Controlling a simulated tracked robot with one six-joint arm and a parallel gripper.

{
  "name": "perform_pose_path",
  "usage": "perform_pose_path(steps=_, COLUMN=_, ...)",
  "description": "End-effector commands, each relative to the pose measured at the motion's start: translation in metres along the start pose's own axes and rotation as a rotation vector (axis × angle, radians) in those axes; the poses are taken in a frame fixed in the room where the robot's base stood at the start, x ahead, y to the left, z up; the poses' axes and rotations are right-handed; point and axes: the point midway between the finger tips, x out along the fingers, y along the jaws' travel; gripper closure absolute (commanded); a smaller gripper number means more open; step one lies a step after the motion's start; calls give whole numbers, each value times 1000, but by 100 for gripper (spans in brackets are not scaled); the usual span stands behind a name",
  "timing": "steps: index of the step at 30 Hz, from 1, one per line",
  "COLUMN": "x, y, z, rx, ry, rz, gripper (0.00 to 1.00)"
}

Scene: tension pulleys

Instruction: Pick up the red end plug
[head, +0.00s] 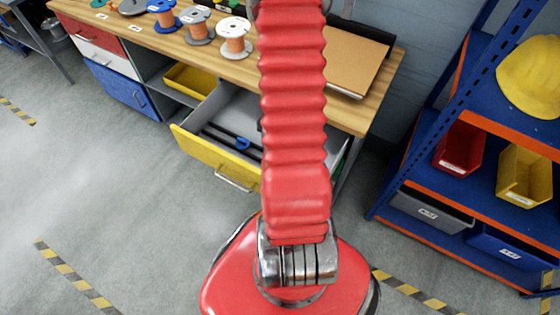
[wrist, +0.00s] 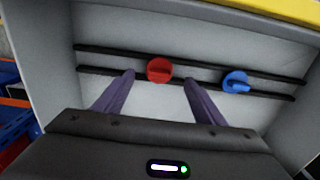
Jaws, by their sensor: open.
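The red end plug (wrist: 159,69) is a round red piece on the dark rails inside the open drawer, in the upper middle of the wrist view. My gripper (wrist: 158,76) is open, with its two purple fingers apart, one on each side of the plug's position in the picture. The fingers do not visibly touch the plug. In the head view the red plug and my gripper are hidden behind my red arm.
A blue plug (wrist: 237,82) sits on the same rails to the right. The drawer (head: 215,155) has a yellow front and grey walls. The workbench (head: 235,70) above it holds several spools. A blue shelf rack (head: 480,190) with bins stands at the right.

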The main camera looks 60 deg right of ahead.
Motion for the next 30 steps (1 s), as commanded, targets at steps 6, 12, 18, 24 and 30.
perform_pose_path(steps=6, x=2, y=0, z=0, rx=0, ry=-1, rz=1, gripper=36)
perform_pose_path(steps=12, x=17, y=1, z=-1, rx=1, ry=-2, rz=1, gripper=36)
perform_pose_path(steps=18, x=37, y=1, z=-2, rx=1, ry=-3, rz=2, gripper=36)
perform_pose_path(steps=24, x=50, y=1, z=-2, rx=1, ry=-2, rz=0, gripper=36)
perform_pose_path(steps=30, x=52, y=0, z=-2, rx=1, ry=0, rz=-1, gripper=36)
